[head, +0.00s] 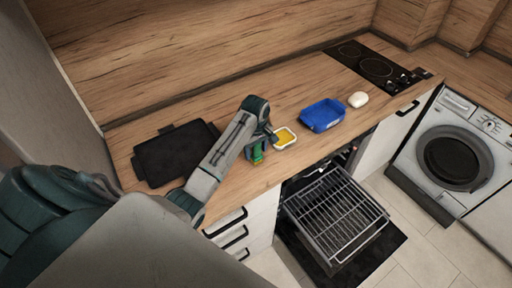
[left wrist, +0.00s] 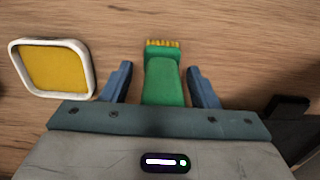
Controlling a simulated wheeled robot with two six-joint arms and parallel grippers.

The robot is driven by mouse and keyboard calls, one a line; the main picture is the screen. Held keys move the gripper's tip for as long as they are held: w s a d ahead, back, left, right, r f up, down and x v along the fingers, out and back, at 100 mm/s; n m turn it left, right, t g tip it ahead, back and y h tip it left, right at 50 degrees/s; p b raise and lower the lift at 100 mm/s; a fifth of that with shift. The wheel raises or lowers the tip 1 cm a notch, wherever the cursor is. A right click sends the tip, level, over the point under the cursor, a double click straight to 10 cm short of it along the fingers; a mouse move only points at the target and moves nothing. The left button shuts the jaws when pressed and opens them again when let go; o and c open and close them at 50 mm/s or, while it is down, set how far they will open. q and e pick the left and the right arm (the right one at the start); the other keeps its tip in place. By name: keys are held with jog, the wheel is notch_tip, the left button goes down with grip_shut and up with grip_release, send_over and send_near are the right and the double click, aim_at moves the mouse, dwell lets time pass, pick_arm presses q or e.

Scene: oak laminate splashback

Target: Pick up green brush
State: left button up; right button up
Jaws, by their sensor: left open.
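The green brush (left wrist: 163,80) lies on the wooden counter, with its yellow bristles at the far end in the left wrist view. In the head view, a small part of the green brush (head: 257,154) shows beside my gripper. My left gripper (left wrist: 160,80) is open, with one finger on each side of the brush handle and a gap on both sides. In the head view, my left gripper (head: 258,150) is over the counter's front part and hides some of the brush. My right gripper is not in view.
A white-rimmed dish with yellow inside (left wrist: 54,68) sits close to the left finger; it also shows in the head view (head: 284,138). A blue tray (head: 322,115), a white rounded object (head: 358,99) and a black board (head: 174,154) are on the counter. The oven rack (head: 335,213) is pulled out below.

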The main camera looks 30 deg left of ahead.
aim_at(258, 156)
pick_arm(q)
jog(key=shift+w, duration=0.15)
jog(key=shift+d+r, duration=0.1)
jog(key=shift+d, duration=0.1)
jog(key=shift+s+d+r, duration=0.2)
jog(key=shift+s, duration=0.15)
jog(key=shift+c, duration=1)
jog(key=shift+s+d+r, duration=0.15)
jog(key=c, duration=0.7)
jog(key=shift+c, duration=0.8)
jog(key=shift+a+r+b, duration=0.15)
jog(key=shift+a+b, duration=0.05)
jog(key=shift+b, duration=0.2)
jog(key=shift+w+r+b, duration=0.2)
jog(key=shift+r+b, duration=0.1)
jog(key=shift+r, duration=0.05)
jog(key=shift+d+r+b, duration=0.35)
jog(key=shift+r+b, duration=0.4)
jog(key=shift+r, duration=0.1)
jog(key=shift+d+r+b, duration=0.1)
jog(key=shift+d+b, duration=0.35)
jog(key=shift+d, duration=0.6)
jog(key=w+d+r+p, duration=0.1)
jog(key=d+p, duration=0.1)
jog(key=d, duration=1.1)
jog(key=shift+r, duration=0.4)
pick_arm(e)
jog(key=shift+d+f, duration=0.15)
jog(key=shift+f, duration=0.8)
